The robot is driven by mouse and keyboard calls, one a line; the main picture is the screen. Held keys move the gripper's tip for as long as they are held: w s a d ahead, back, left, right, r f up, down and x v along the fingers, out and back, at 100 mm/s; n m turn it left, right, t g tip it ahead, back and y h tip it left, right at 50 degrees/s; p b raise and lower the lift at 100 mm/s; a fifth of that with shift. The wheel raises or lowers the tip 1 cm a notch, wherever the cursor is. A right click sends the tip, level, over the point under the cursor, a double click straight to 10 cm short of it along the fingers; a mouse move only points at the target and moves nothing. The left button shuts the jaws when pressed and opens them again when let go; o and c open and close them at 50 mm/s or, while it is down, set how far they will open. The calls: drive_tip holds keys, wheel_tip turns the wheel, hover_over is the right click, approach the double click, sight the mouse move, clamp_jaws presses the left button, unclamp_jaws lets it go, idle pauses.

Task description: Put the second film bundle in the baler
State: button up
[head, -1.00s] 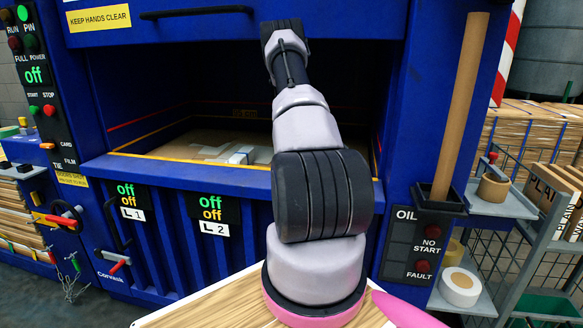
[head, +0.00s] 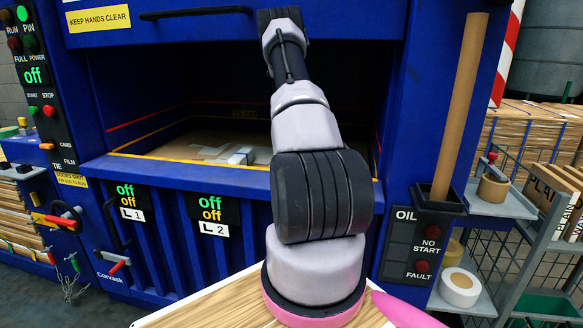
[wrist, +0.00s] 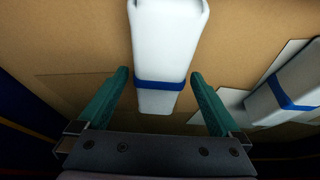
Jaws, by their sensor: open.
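In the wrist view, a white film bundle (wrist: 163,40) with a blue band lies between the two green fingers of my gripper (wrist: 160,75). The fingers are open, with a gap showing on each side of the bundle. A second white bundle (wrist: 290,98) with a blue band lies to the right, partly cut off by the frame edge. Both are over brown cardboard. In the head view, the blue baler (head: 190,183) has its front opening uncovered. A pale bundle (head: 243,156) shows inside; I cannot tell which one. My gripper is hidden there.
Flat cardboard (wrist: 60,40) with pale sheets covers the chamber floor. The baler's front sill (head: 150,169) stands below the opening. A tall cardboard tube (head: 461,110) stands at the right post. A wire shelf cart (head: 545,240) is further right.

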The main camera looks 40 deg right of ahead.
drive_tip(key=v, duration=0.8)
drive_tip(key=shift+r, duration=0.1)
